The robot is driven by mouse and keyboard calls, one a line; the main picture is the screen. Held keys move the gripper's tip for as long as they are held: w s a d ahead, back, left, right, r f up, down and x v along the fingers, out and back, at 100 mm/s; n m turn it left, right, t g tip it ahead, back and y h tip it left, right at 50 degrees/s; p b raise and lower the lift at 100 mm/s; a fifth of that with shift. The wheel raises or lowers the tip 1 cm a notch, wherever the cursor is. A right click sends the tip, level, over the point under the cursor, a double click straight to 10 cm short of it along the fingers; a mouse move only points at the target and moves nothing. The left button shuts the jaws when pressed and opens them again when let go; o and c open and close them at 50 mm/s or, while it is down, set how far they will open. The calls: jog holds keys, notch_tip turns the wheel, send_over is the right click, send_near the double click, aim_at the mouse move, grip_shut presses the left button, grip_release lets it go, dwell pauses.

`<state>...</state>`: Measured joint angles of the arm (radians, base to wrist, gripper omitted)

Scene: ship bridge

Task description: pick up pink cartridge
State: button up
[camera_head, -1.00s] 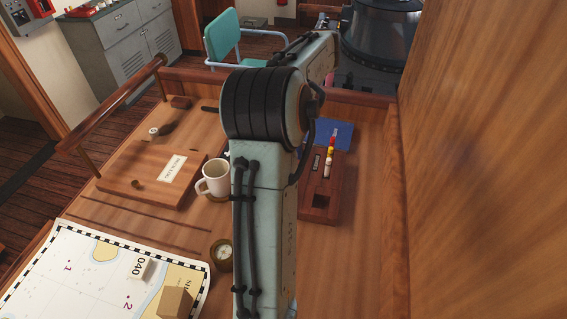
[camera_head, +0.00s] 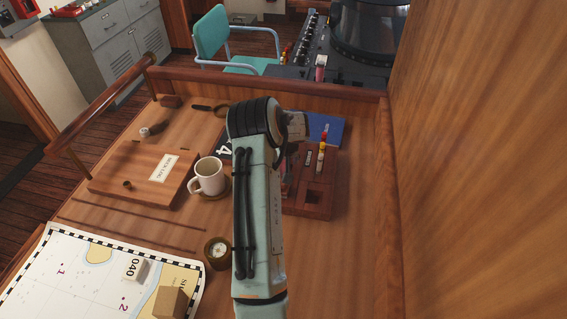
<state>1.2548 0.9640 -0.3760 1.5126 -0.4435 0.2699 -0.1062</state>
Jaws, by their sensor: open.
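I cannot clearly make out a pink cartridge. A wooden rack (camera_head: 317,212) with slots stands right of my arm, and a small upright piece coloured red, yellow and white (camera_head: 321,155) is on it. The rack's left part is hidden by my arm. A small pinkish-red upright piece (camera_head: 320,68) shows on the dark console at the back; I cannot tell whether it is a cartridge or a control. My arm reaches over the desk beside the rack.
A round brass instrument (camera_head: 217,253) and a chart (camera_head: 75,275) lie nearer. A blue flat item (camera_head: 325,128) lies behind the rack. A high wooden panel (camera_head: 480,160) closes the right side.

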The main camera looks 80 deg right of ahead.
jog(key=shift+f, duration=0.1)
jog(key=shift+c, duration=0.3)
grip_shut()
